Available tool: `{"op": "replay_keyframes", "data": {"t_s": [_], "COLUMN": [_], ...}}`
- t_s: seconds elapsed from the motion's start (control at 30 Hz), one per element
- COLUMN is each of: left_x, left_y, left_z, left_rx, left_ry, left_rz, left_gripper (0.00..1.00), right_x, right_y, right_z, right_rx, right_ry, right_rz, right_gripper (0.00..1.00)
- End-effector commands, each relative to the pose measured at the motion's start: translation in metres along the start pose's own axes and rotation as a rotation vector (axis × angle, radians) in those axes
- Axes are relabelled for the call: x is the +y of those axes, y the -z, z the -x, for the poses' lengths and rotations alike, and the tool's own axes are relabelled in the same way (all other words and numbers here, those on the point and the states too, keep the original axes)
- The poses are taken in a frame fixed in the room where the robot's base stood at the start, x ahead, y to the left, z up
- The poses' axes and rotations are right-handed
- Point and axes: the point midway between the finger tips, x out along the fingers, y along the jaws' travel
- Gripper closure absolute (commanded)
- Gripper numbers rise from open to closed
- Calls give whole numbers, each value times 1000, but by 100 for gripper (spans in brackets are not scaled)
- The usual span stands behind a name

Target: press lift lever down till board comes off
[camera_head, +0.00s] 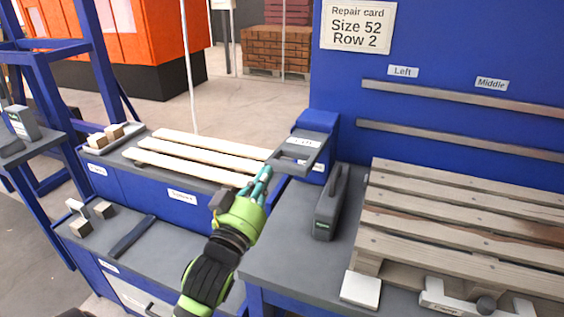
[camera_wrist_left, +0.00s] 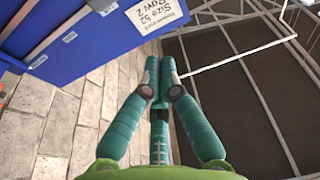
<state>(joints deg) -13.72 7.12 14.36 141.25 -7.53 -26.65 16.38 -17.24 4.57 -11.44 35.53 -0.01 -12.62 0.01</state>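The grey lift lever (camera_head: 293,158), with a partly readable white label, sticks out from a blue housing (camera_head: 318,125) at the centre of the head view. My left gripper (camera_head: 266,173) is just left of the lever's free end; I cannot tell if they touch. In the left wrist view its teal fingers (camera_wrist_left: 159,68) are together with nothing between them. The lever is not seen there. A weathered pallet (camera_head: 460,225) with several boards lies on the right of the bench. My right gripper is not in view.
Pale loose boards (camera_head: 215,143) lie on a rack left of the lever. A grey tool with a handle (camera_head: 328,210) stands between lever and pallet. A white block (camera_head: 361,289) is at the bench front. The blue panel (camera_head: 450,50) carries a repair card (camera_head: 357,26).

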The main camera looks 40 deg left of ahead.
Motion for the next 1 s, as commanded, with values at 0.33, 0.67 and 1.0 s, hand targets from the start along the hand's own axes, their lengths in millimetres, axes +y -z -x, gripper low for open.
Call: {"op": "replay_keyframes", "data": {"t_s": [0.33,0.67,1.0], "left_x": [0,0,0], "left_y": [0,3,-22], "left_z": [-3,-58,-93], "left_rx": [-1,0,-10], "left_ry": [-1,0,0], "left_rz": [-1,-2,0], "left_gripper": [100,100,100], "right_x": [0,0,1], "right_y": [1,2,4], "right_z": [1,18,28], "right_rx": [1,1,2], "right_ry": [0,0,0], "right_rz": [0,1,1], "right_gripper": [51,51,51]}}
